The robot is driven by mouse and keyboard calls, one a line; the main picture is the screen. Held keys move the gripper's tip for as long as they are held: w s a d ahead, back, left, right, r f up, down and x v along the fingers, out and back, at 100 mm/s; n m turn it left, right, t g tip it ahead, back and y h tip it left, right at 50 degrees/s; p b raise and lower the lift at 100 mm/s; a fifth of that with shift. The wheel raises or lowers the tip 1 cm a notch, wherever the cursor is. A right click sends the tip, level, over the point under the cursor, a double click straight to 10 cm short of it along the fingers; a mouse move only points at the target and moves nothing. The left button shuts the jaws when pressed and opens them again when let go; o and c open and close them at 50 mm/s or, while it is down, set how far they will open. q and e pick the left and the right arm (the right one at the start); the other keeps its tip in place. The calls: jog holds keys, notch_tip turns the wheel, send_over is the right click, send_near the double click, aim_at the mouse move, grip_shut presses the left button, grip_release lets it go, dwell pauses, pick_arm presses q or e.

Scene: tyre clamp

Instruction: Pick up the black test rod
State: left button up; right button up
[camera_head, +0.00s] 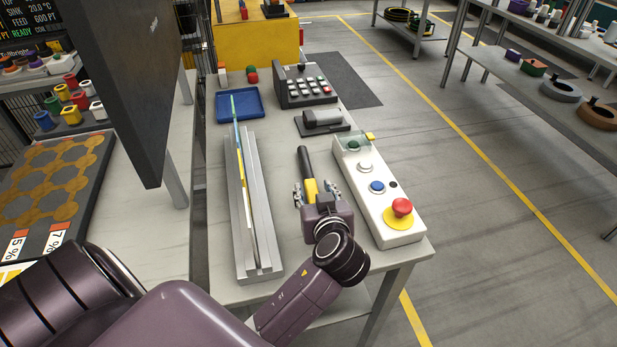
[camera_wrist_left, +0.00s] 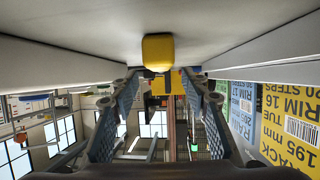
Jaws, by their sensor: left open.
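The black test rod (camera_head: 304,160) lies on the grey bench in the head view, its black length pointing away and its yellow end (camera_head: 310,189) towards me. My left gripper (camera_head: 317,190) is open, with its fingers on either side of the yellow end. In the left wrist view, the rod's rounded yellow end (camera_wrist_left: 158,52) shows just beyond and above the spread fingertips (camera_wrist_left: 161,76). I cannot tell whether the fingers touch it. The right gripper is not in view.
A metal channel (camera_head: 275,265) holding a long thin rod lies left of the gripper. A white control box (camera_head: 397,236) with a red button (camera_head: 402,207) stands close on the right. Further back are a blue tray (camera_head: 222,116), a keypad unit (camera_head: 306,88) and a grey cylinder fixture (camera_head: 322,118).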

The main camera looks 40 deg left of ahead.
aim_at(311, 183)
pick_arm(q)
jog(key=p+x, duration=0.1)
jog(key=x, duration=0.3)
jog(key=shift+w+a+f, duration=0.2)
jog(key=shift+a, duration=0.1)
jog(key=shift+w+a+f, duration=0.1)
jog(key=shift+c, duration=1.7)
jog(key=c, duration=0.8)
grip_shut()
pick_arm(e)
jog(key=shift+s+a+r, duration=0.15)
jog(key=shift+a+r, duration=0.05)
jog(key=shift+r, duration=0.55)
